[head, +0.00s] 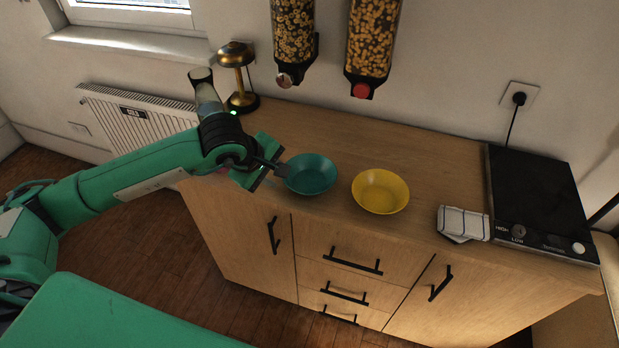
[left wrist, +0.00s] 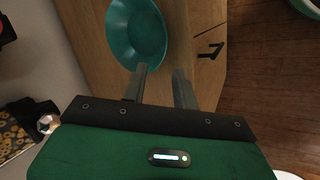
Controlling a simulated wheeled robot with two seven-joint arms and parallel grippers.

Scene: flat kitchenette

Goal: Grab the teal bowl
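The teal bowl (head: 311,174) stands upright on the wooden counter, left of the yellow bowl (head: 380,191). My left gripper (head: 281,168) is at the bowl's left rim in the head view. In the left wrist view the teal bowl (left wrist: 137,33) is beyond the fingertips, with its rim close to the left finger. The left gripper (left wrist: 164,72) is open there, with a clear gap between its fingers. Whether a finger touches the rim, I cannot tell. My right gripper is not in view.
The counter (head: 425,173) also holds a brass lamp (head: 236,56) at the back left, a folded cloth (head: 463,223) and a black hotplate (head: 540,200) at the right. Two cereal dispensers (head: 372,40) hang above the back. Bare counter lies behind the bowls.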

